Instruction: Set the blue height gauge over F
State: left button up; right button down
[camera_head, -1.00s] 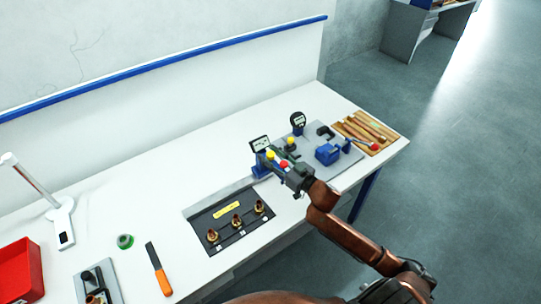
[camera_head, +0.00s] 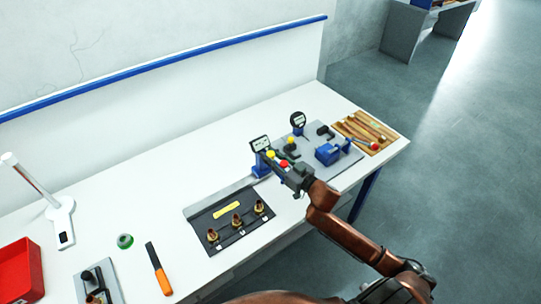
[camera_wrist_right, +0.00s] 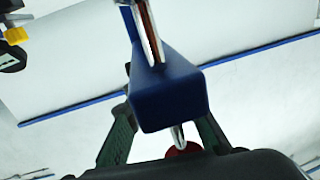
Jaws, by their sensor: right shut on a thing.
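A dark plate (camera_head: 222,236) with several brass fittings (camera_head: 236,221) in a row lies to the left. Its small labels are too small to read, so I cannot tell which is F. My left gripper is out of view.
A wooden tool tray (camera_head: 349,132) lies right. A green tape roll (camera_head: 125,241), orange-handled tool (camera_head: 161,279) and lamp (camera_head: 62,225) are left. The table behind the plate is clear.

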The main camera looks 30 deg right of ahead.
jog(key=shift+a+p, duration=0.3)
jog(key=shift+a, duration=0.1)
jog(key=a+p, duration=0.4)
jog(key=a, duration=0.6)
jog(key=shift+s, duration=0.45)
jog(key=c, duration=1.7)
grip_release()
jog(key=shift+o, duration=0.2)
jog(key=shift+s, duration=0.1)
